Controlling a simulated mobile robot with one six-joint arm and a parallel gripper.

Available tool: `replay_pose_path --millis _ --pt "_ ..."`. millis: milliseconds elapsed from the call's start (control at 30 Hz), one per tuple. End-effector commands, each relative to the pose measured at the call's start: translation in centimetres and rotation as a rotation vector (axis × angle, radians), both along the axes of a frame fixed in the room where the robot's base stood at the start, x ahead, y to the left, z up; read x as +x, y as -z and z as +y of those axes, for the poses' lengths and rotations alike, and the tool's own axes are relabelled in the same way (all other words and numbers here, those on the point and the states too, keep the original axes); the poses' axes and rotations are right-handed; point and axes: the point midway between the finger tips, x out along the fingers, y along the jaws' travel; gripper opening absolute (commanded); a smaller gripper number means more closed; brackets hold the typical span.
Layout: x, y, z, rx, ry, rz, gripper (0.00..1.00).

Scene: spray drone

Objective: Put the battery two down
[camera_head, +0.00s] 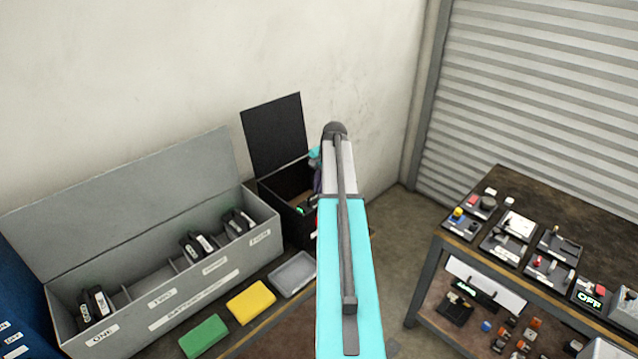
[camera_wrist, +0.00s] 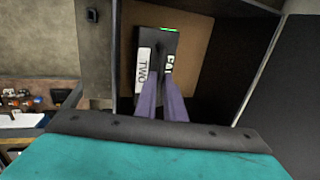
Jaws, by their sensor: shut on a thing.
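Battery two (camera_wrist: 144,60) is a dark block with a white label reading TWO, a second label and a green light at its far edge. It shows in the wrist view inside a black box (camera_wrist: 226,75) with a brown floor. My gripper (camera_wrist: 162,88) has its purple fingers shut on it. I cannot tell whether the battery touches the box floor. In the head view the black box (camera_head: 279,188) stands with its lid (camera_head: 273,133) up, and my arm hides much of it and the gripper.
A grey battery bin (camera_head: 150,318) stands left of the box. Its compartments one, three and four hold batteries; compartment two looks empty. Green (camera_head: 204,337), yellow (camera_head: 251,301) and grey (camera_head: 294,274) trays lie in front. A workbench (camera_head: 540,190) with switch panels stands at right.

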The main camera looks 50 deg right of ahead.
Motion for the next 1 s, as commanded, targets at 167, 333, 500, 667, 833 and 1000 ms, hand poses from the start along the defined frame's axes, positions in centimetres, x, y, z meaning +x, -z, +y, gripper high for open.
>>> replay_pose_path --millis 167,333,500,667,833,1000 --pt "0.1 0.7 0.0 -0.001 0.0 -0.004 0.0" --pt "0.1 1.0 0.0 -0.002 0.001 -0.004 0.0" --pt "0.1 1.0 -0.1 -0.002 0.001 -0.004 0.0" --pt "0.0 1.4 0.0 0.001 0.001 0.001 0.14" --pt "-0.1 1.4 0.0 0.001 0.001 0.001 0.28" --pt "-0.1 1.3 0.0 0.001 0.001 0.001 0.28"
